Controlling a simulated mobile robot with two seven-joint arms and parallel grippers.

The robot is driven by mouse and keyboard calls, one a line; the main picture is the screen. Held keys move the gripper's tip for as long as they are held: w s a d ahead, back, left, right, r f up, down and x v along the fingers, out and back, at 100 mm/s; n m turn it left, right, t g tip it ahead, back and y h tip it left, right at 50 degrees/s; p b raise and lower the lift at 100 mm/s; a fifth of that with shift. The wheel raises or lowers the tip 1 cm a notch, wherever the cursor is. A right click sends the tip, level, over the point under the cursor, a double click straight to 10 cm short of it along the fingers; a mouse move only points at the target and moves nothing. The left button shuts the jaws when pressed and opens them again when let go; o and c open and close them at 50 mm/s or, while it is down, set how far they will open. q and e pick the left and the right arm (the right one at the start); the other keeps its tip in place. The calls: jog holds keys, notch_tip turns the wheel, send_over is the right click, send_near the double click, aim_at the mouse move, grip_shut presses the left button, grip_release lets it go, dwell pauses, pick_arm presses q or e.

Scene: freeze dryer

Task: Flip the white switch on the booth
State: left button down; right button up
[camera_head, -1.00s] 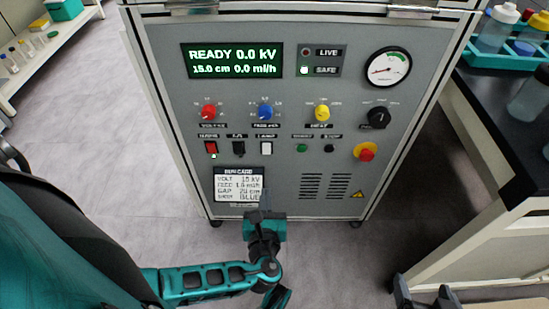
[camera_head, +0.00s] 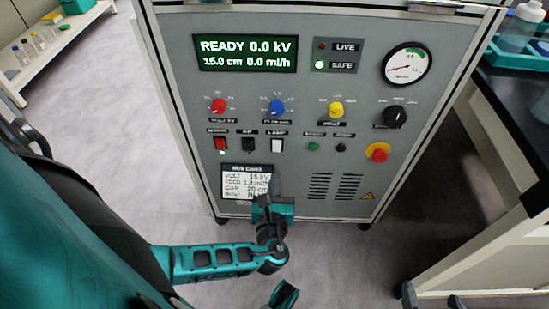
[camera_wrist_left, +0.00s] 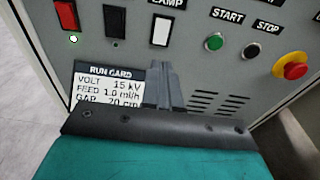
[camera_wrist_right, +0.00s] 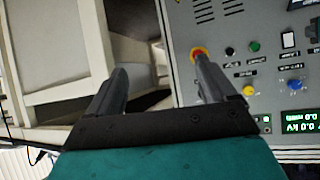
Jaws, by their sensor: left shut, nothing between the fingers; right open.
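The white switch (camera_head: 277,145) is a rocker under the LAMP label on the grey booth panel (camera_head: 300,165). It also shows in the left wrist view (camera_wrist_left: 162,31), right of a black switch, and in the right wrist view (camera_wrist_right: 289,40). My left gripper (camera_head: 275,180) is shut and empty. Its fingertips (camera_wrist_left: 158,66) point at the panel below the white switch, beside the run card's right edge, with a gap to the switch. My right gripper (camera_wrist_right: 160,75) is open and empty, away from the switch; only its tips show at the head view's bottom edge (camera_head: 430,298).
A red switch (camera_head: 220,144) and a black switch (camera_head: 249,145) sit left of the white one. Green and black buttons (camera_head: 312,146) and a red-yellow emergency stop (camera_head: 378,152) are to the right. A dark-topped bench (camera_head: 510,130) stands right of the booth.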

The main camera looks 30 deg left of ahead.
aim_at(276, 150)
pick_arm(q)
jog(key=b+x, duration=0.2)
jog(key=x, duration=0.6)
jog(key=shift+f, duration=0.1)
jog(key=shift+w+a, duration=0.4)
jog(key=shift+w, duration=0.2)
pick_arm(e)
jog(key=shift+w+a+f, duration=0.25)
jog(key=shift+a+f, duration=0.2)
jog(key=shift+a, duration=0.15)
pick_arm(q)
jog(key=shift+b, duration=0.3)
jog(key=shift+w+a, duration=0.15)
jog(key=shift+w, duration=0.05)
pick_arm(e)
jog(key=shift+y, duration=0.3)
